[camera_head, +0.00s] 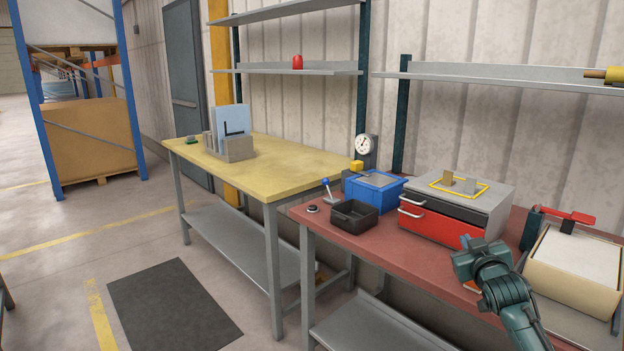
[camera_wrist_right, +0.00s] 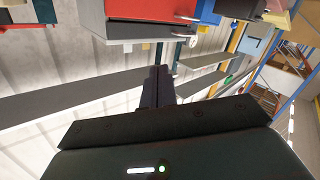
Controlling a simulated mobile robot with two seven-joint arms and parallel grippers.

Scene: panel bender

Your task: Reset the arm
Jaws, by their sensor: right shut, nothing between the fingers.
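My right arm comes in from the lower right in the head view. Its dark green gripper (camera_head: 466,243) is raised in front of the red and grey drawer cabinet (camera_head: 450,212), on the near side of the red-topped bench (camera_head: 365,238). In the right wrist view, the two dark fingers (camera_wrist_right: 158,78) are together with nothing between them. The cabinet shows there at the top (camera_wrist_right: 150,12), in a picture turned about upside down. My left gripper is in neither view.
A black bin (camera_head: 354,216), a blue box (camera_head: 375,188) and a small blue-knobbed lever (camera_head: 328,190) stand on the bench. A beige box (camera_head: 575,262) is close to the right of my arm. A yellow-topped table (camera_head: 300,161) stands further left. The floor at left is open.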

